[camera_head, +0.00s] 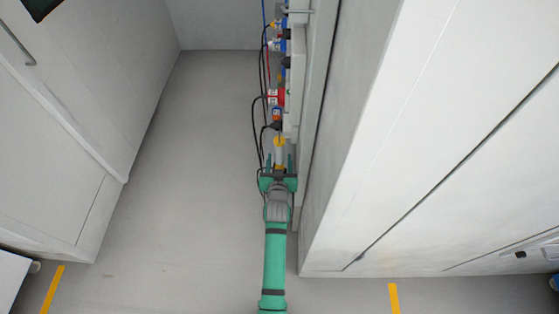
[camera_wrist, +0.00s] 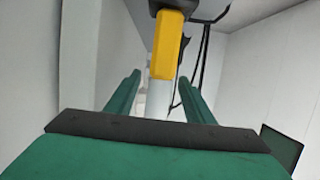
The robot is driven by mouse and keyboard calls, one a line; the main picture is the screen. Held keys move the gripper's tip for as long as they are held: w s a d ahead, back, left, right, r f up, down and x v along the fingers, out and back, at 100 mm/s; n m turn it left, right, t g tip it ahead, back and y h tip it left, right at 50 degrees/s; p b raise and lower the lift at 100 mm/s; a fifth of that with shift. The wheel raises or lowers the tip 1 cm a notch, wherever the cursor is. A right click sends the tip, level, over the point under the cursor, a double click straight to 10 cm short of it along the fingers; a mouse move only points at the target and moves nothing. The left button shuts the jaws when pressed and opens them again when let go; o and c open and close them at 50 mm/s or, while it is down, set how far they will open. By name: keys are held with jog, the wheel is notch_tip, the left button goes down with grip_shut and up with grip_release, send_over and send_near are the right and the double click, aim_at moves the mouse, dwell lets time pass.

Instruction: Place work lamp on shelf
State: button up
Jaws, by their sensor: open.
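A lamp-like object (camera_head: 280,143) with a yellow part and a pale cylinder stands out just beyond my gripper in the head view; I take it for the work lamp. In the wrist view its yellow part (camera_wrist: 168,40) is at the top middle, with the pale cylinder below it. My green gripper (camera_head: 279,160) is open, and in the wrist view its two fingers (camera_wrist: 160,80) lie left and right of the cylinder. I see no finger touching it. The lamp's far end is hidden or out of frame. No shelf can be made out for certain.
A narrow pale panel (camera_head: 315,80) carries several red, blue and orange fittings and dark hanging cables (camera_head: 264,70) close by my gripper. A large white cabinet (camera_head: 430,140) stands at the right, white cabinets (camera_head: 75,100) at the left. The grey floor (camera_head: 190,180) between is clear.

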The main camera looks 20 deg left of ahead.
jog(key=shift+s+r, duration=0.1)
jog(key=shift+s, duration=0.3)
jog(key=s+d+r+m+h, duration=0.1)
jog(key=s+d, duration=0.3)
jog(key=s, duration=0.5)
jog(key=s+d+r+m+h, duration=0.1)
jog(key=s+d, duration=0.3)
jog(key=s, duration=0.6)
jog(key=s+d+r+m, duration=0.1)
jog(key=s+d, duration=0.2)
jog(key=s, duration=0.6)
jog(key=s+d+r, duration=0.2)
jog(key=s+r, duration=0.1)
jog(key=s, duration=0.2)
jog(key=s+d+r+t+h, duration=0.1)
jog(key=s+d+r, duration=0.2)
jog(key=s, duration=0.2)
jog(key=s+d+r+h, duration=0.1)
jog(key=s+d+r, duration=0.1)
jog(key=s+r, duration=0.2)
jog(key=shift+s+d, duration=0.2)
jog(key=shift+s, duration=0.7)
jog(key=shift+r, duration=0.1)
jog(key=shift+c, duration=0.2)
jog(key=c, duration=0.4)
